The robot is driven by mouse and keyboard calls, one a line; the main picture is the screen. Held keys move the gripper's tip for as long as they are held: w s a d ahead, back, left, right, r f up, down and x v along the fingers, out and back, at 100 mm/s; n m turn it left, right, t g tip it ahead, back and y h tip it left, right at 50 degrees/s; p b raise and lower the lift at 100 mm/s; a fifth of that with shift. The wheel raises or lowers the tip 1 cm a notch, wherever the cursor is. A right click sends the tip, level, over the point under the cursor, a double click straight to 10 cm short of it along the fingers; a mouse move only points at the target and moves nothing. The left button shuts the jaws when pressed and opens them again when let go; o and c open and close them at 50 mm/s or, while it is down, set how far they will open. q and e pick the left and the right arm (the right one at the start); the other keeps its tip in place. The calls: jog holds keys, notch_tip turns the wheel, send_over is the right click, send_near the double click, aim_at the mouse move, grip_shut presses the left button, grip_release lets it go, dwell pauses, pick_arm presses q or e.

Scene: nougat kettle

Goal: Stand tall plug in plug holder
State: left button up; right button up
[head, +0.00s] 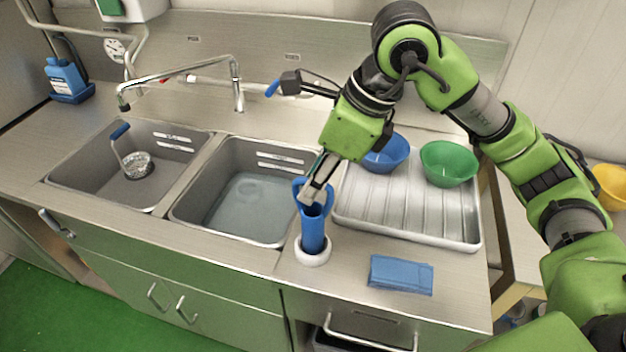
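The tall blue plug (313,232) stands upright on the counter to the right of the right-hand sink. Its lower end is in the white ring-shaped plug holder (312,256). My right gripper (312,191) reaches down from above onto the plug's looped top. One grey finger shows in front of the blue handle, and the other finger is mostly hidden. The gripper looks shut on the handle. The inside of the holder is hidden by the plug. My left gripper is not in view.
Left of the plug is a sink (243,195) holding water. A metal draining tray (420,215) with blue (388,157) and green (449,166) bowls stands to the right. A folded blue cloth (401,275) lies in front. A faucet (185,70) rises behind the sinks.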

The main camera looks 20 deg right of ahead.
jog(key=v, duration=1.1)
